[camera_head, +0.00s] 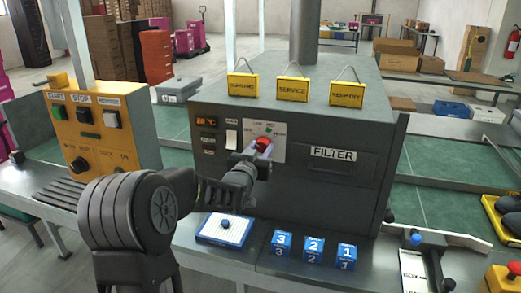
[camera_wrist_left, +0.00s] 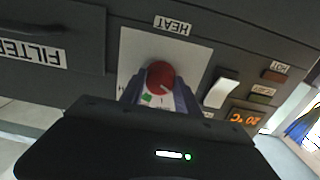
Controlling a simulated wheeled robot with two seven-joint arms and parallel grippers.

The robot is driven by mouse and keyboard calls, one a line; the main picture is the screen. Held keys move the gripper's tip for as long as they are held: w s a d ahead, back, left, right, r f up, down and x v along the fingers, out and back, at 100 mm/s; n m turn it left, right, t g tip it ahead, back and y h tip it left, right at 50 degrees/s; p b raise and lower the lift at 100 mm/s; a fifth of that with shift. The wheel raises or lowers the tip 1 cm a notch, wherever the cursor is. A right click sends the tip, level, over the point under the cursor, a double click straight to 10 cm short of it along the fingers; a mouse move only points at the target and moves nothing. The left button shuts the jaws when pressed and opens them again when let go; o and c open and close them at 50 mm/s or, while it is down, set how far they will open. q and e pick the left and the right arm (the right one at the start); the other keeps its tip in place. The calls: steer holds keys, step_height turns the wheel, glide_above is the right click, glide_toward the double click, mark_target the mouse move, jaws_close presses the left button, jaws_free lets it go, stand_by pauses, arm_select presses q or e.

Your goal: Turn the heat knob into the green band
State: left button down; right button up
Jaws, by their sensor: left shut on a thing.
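The heat knob (camera_head: 263,143) is a red round knob on a white plate (camera_head: 249,151) on the front of the grey filter machine. It also shows in the left wrist view (camera_wrist_left: 160,76), where the picture is upside down. My left gripper (camera_head: 261,149) has its fingers on both sides of the knob and is shut on it. In the wrist view the gripper (camera_wrist_left: 160,84) covers part of the plate. A piece of the green band (camera_wrist_left: 147,99) shows beside the knob; the rest is hidden. I cannot tell where the knob points. My right gripper is not in view.
A white rocker switch (camera_wrist_left: 221,91) and an orange 20 °C display (camera_wrist_left: 245,117) sit beside the plate. Yellow tags (camera_head: 292,91) hang along the machine's top. Below stand blue numbered blocks (camera_head: 314,249) and a blue-and-white pad (camera_head: 211,236). A yellow control box (camera_head: 103,142) stands left.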

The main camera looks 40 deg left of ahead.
arm_select(q)
steer(key=m+b, duration=0.3)
steer(key=shift+f+m+b, duration=0.2)
steer(key=shift+m+b, duration=0.2)
steer(key=m+b, duration=0.1)
steer(key=m, duration=0.1)
steer(key=shift+m+b, duration=0.3)
steer(key=shift+b, duration=0.05)
steer(key=m+b, duration=0.1)
steer(key=m, duration=0.1)
steer(key=shift+m, duration=0.4)
steer(key=m, duration=0.2)
steer(key=shift+r+m+b, duration=0.1)
steer(key=shift+m+b, duration=0.2)
steer(key=shift+b, duration=0.1)
steer(key=shift+m, duration=2)
